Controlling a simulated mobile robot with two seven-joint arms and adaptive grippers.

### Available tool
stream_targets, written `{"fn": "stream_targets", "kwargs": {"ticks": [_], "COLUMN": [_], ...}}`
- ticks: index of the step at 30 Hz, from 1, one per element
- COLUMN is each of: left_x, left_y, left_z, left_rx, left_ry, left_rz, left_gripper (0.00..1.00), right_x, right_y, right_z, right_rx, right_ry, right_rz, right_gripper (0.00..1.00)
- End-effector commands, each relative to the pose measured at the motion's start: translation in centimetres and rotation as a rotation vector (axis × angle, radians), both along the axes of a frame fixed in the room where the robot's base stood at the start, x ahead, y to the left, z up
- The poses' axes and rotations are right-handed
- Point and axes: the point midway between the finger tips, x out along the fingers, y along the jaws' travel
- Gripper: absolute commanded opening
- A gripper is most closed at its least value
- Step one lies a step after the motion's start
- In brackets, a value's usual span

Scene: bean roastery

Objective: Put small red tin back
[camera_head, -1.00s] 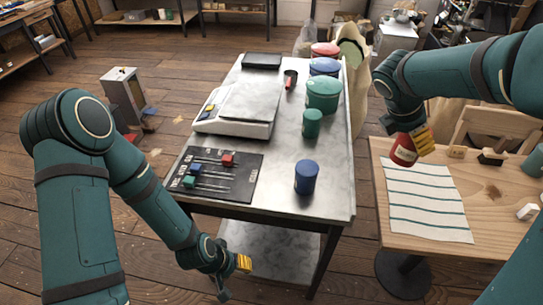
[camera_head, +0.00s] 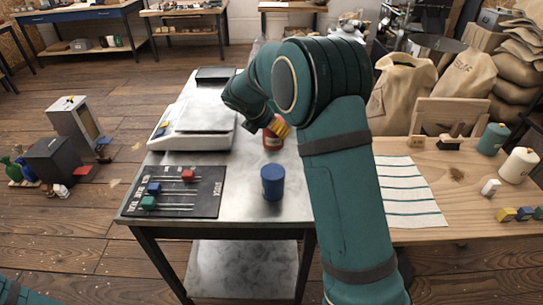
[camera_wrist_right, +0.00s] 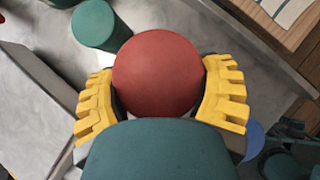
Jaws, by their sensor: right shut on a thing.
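The small red tin (camera_head: 271,143) is between the yellow fingers of my right gripper (camera_head: 278,127), over the metal table (camera_head: 235,205) and behind the blue tin (camera_head: 272,182). Whether its base touches the table I cannot tell. In the right wrist view the round red tin top (camera_wrist_right: 158,72) sits between both fingers of the right gripper (camera_wrist_right: 160,100), which is shut on it. A green tin (camera_wrist_right: 94,24) stands apart from it there, at the upper left. My left gripper is out of view.
A scale (camera_head: 190,140) stands left of the red tin. A dark board with coloured sliders (camera_head: 175,192) lies at the table's front left. My right arm hides the table's back right. At right, a wooden table (camera_head: 450,190) holds a striped cloth (camera_head: 408,195).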

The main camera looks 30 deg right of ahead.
Motion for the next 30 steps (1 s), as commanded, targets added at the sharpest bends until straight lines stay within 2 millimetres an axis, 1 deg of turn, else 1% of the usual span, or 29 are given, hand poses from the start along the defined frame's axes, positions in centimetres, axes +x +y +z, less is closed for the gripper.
{"fn": "stream_targets", "kwargs": {"ticks": [1, 3, 8, 16, 18, 25, 28, 29, 30], "left_x": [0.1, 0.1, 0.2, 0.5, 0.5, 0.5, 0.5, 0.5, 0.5], "left_y": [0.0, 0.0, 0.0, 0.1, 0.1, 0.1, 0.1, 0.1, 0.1], "left_z": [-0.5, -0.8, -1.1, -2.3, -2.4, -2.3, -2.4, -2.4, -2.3], "left_rx": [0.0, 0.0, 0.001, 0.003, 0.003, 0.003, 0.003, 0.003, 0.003], "left_ry": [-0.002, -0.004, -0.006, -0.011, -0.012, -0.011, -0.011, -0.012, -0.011], "left_rz": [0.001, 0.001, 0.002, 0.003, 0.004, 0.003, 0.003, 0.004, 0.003], "left_gripper": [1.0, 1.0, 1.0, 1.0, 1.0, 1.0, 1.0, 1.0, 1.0], "right_x": [0.0, -0.1, -0.1, -0.1, -0.1, -0.1, -0.1, -0.1, -0.1], "right_y": [0.0, 0.0, 0.0, 0.0, 0.0, 0.0, 0.0, 0.0, 0.0], "right_z": [-1.2, -2.2, -3.4, -7.4, -7.7, -7.6, -7.9, -8.0, -7.9], "right_rx": [-0.001, -0.001, -0.001, -0.001, 0.0, 0.0, 0.0, 0.001, 0.001], "right_ry": [0.003, 0.003, 0.003, 0.002, 0.002, 0.0, 0.001, 0.001, 0.001], "right_rz": [0.001, 0.0, 0.0, 0.0, -0.001, -0.001, -0.001, -0.001, -0.001], "right_gripper": [0.27, 0.27, 0.27, 0.27, 0.27, 0.27, 0.27, 0.76, 0.9]}}
